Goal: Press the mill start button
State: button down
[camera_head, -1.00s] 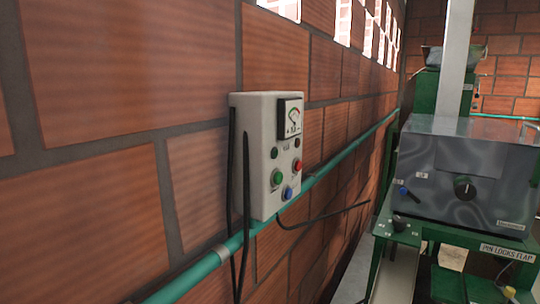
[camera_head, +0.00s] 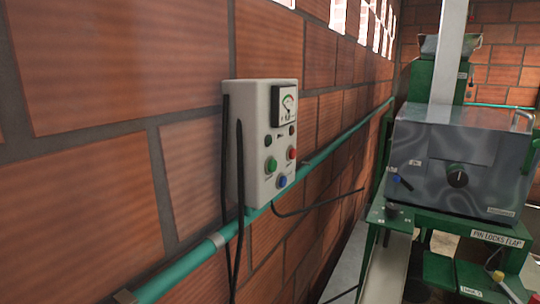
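A white control box (camera_head: 243,145) is fixed to the brick wall at the middle of the head view. Its front has a dial gauge (camera_head: 284,107) at the top. Below are a large green button (camera_head: 271,164), a red button (camera_head: 292,154), a blue knob or button (camera_head: 282,181) and two small dark round parts. Labels on the box are too small to read, so I cannot tell which button is named mill start. My gripper is not in view.
A teal pipe (camera_head: 330,152) runs along the wall below the box, with black cables hanging beside it. At right stands a green-framed machine with a grey metal housing (camera_head: 450,150), a black knob (camera_head: 458,179) and a plate reading "PIN LOCKS FLAP" (camera_head: 497,238).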

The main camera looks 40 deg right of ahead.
aim_at(272, 165)
jog(key=k+j, duration=0.1)
jog(key=k, duration=0.35)
jog(key=z, duration=1.6)
